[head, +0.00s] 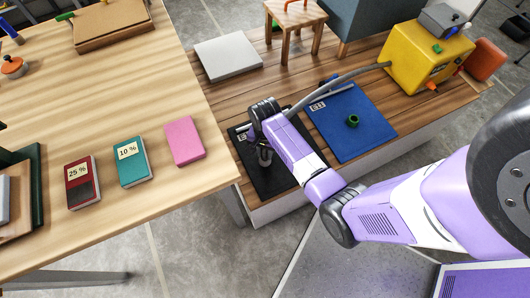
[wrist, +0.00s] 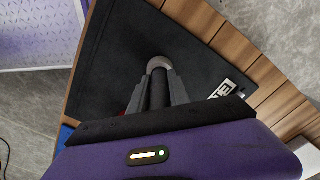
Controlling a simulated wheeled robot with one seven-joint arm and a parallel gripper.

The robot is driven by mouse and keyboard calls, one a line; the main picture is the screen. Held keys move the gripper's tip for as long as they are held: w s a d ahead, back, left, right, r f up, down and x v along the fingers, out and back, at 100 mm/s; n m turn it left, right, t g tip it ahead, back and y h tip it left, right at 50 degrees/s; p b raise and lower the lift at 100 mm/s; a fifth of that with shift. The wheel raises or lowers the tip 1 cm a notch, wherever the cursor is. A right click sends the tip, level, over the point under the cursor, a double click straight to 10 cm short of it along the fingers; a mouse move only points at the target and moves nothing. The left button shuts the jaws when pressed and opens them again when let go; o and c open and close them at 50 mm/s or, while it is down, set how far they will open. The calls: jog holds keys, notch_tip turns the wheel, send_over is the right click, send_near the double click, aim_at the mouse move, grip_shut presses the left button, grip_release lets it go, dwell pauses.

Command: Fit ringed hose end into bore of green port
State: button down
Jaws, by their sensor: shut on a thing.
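My gripper (head: 264,155) is over the black mat (head: 278,184) on the low wooden platform, pointing down. In the wrist view its fingers (wrist: 158,95) are shut on a dark, round piece with a pale grey rim (wrist: 159,63), which I take for the hose end. A grey hose (head: 350,74) runs from the yellow box (head: 422,57) toward my gripper and passes behind my arm. The green port (head: 353,121) stands on the blue mat (head: 347,143), right of my gripper and apart from it. Its bore looks dark from above. The hose end's rings cannot be made out.
A wooden stool (head: 297,22) and a pale grey slab (head: 228,57) stand at the back of the platform. A red canister (head: 485,60) is beside the yellow box. The higher table (head: 150,235) at left holds books. My arm spans the platform's front.

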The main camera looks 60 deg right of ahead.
notch_tip(320, 180, up, 20)
jog(key=p, duration=0.3)
